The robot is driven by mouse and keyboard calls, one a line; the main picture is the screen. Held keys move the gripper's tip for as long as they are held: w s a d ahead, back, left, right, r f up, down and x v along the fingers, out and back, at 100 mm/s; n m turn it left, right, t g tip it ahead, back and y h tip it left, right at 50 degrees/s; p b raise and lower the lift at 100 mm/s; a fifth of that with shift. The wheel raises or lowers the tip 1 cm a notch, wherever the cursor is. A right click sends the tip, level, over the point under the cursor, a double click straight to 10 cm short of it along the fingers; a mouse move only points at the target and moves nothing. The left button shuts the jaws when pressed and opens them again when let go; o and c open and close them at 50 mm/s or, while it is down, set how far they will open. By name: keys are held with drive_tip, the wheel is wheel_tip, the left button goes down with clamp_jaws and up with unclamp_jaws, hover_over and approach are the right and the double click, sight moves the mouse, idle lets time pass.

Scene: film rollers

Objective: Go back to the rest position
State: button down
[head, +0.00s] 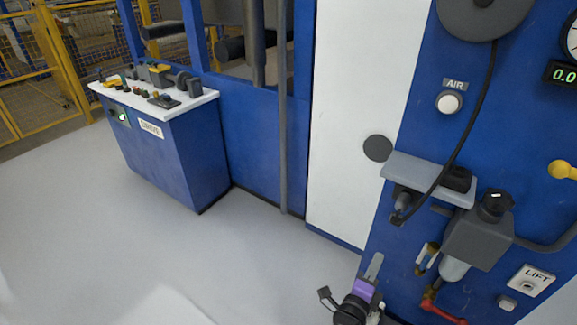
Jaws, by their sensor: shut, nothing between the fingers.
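My gripper (373,267) shows at the bottom of the head view, right of the middle. Its grey fingers are together and point up, above a purple part and a dark wrist. Nothing shows between them. It appears in front of the foot of the blue machine panel (408,255), and I cannot tell how far apart they are. The rest of my arm is mostly cut off by the bottom edge.
The panel carries an AIR button (449,103), a grey shelf (425,178), a filter unit (478,238), a red handle (442,312) and a LIFT plate (531,281). A DRIVE console (165,160) and yellow fence (45,65) stand left. Open floor (100,230) lies between.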

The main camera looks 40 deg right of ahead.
drive_tip(key=shift+w, duration=0.1)
drive_tip(key=w+a+r+n+t+y, duration=0.1)
drive_tip(key=w+a+r+n+t, duration=0.35)
drive_tip(key=r+n+t, duration=0.35)
drive_tip(key=s+a+r+n+t+y, duration=0.4)
drive_tip(key=a+r+n+y, duration=0.1)
drive_tip(key=a+n, duration=0.35)
drive_tip(key=s+a+r+n+g+y+p, duration=0.1)
drive_tip(key=s+a+n+y, duration=0.4)
drive_tip(key=s, duration=0.5)
drive_tip(key=s+a+r+n+g+y+p, duration=0.2)
drive_tip(key=s+a+r+n+y, duration=0.1)
drive_tip(key=s+a+n+y, duration=0.3)
drive_tip(key=s+a+n, duration=0.2)
drive_tip(key=s+n, duration=0.2)
drive_tip(key=shift+s+a+r, duration=0.15)
drive_tip(key=shift+s+a, duration=0.15)
drive_tip(key=shift+a, duration=0.05)
